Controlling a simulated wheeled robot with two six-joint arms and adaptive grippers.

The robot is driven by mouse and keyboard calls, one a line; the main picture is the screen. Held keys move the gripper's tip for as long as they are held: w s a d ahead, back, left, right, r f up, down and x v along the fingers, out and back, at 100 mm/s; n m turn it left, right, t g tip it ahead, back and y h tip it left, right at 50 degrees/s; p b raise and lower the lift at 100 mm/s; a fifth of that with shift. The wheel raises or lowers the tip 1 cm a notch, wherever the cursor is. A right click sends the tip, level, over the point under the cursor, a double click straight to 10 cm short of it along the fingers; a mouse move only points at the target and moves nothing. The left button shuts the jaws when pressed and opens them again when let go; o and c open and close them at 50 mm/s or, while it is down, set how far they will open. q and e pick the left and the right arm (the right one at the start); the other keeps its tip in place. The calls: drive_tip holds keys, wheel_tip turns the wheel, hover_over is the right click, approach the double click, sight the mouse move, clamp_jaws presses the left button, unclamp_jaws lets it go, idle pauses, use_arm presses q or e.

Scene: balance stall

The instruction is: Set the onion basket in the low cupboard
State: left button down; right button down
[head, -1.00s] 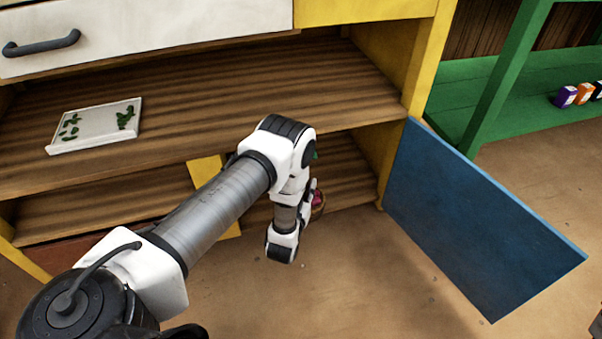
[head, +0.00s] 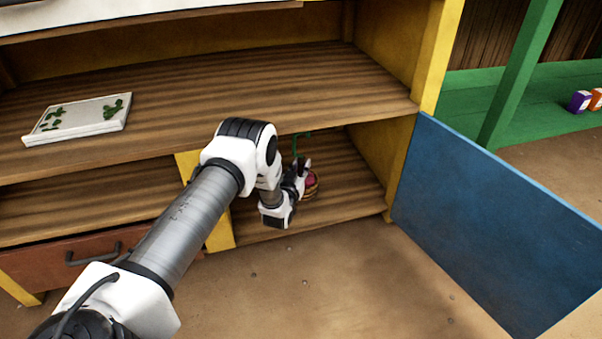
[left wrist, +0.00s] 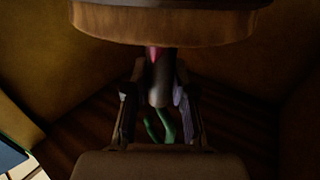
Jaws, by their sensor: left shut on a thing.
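The onion basket (head: 312,188), small and brown with pinkish-red onions, is inside the right low bay of the cupboard (head: 345,180). My left gripper (head: 300,172) is partly hidden by its wrist. It is shut on the basket's upper part, and a green curved piece (head: 299,140) sticks up beside it. In the left wrist view my left gripper (left wrist: 158,100) has its fingers around a dark piece, with green ends (left wrist: 160,126) between them. A brown rounded form fills the top there. I cannot tell whether the basket touches the bay's floor. My right gripper is out of view.
The blue door (head: 490,220) stands wide open at the right. A yellow post (head: 216,220) bounds the bay on the left. The shelf above holds a white tray (head: 95,125) with green bits. A red-brown drawer (head: 40,262) is at lower left. A green stand (head: 470,100) is at right.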

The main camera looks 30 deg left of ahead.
sight(300, 164)
use_arm(q)
drive_tip(key=c, duration=1)
unclamp_jaws()
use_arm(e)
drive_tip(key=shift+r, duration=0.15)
